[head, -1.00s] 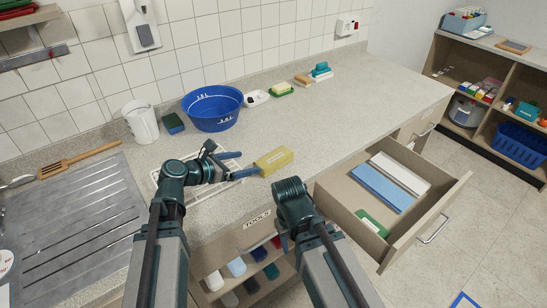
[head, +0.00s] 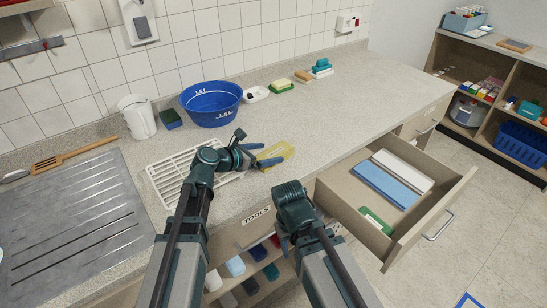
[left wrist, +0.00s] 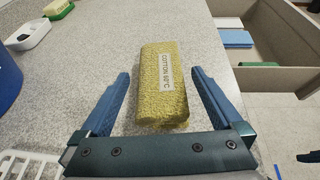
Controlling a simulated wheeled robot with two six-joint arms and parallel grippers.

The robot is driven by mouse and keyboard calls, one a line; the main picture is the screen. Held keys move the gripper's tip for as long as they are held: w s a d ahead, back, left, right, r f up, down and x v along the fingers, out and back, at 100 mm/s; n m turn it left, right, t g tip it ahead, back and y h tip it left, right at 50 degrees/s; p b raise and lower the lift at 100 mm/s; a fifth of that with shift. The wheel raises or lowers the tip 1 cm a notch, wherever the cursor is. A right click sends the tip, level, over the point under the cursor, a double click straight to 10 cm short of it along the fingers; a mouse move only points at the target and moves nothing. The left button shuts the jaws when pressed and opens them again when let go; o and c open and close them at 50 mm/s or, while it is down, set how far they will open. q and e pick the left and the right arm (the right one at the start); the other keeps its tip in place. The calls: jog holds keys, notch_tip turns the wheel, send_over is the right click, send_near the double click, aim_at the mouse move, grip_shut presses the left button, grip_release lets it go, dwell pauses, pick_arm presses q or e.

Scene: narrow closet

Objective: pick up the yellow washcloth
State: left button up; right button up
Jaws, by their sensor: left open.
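The yellow washcloth (head: 276,155) lies folded on the counter, right of the white rack. In the left wrist view the washcloth (left wrist: 163,85) shows a white label reading "COTTON 60°C". My left gripper (head: 270,157) is open, with its fingers apart on either side of the washcloth's near end in the left wrist view (left wrist: 160,100). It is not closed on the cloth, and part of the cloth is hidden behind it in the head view. My right arm's end (head: 290,200) is in front of the counter near the open drawer; its fingers cannot be made out.
A white wire rack (head: 170,175) lies left of the cloth. A blue basin (head: 212,105) stands behind. An open drawer (head: 345,190) with blue and white folded items juts out at right. The counter (head: 350,115) beyond the cloth is clear.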

aim_at(272, 151)
pick_arm(q)
jog(key=b+x, duration=0.1)
jog(key=x, duration=0.2)
jog(key=shift+w+d+f, duration=0.15)
jog(key=shift+w+f, duration=0.05)
jog(key=shift+w, duration=0.05)
jog(key=c, duration=1.2)
jog(key=shift+r, duration=0.1)
jog(key=shift+r, duration=0.1)
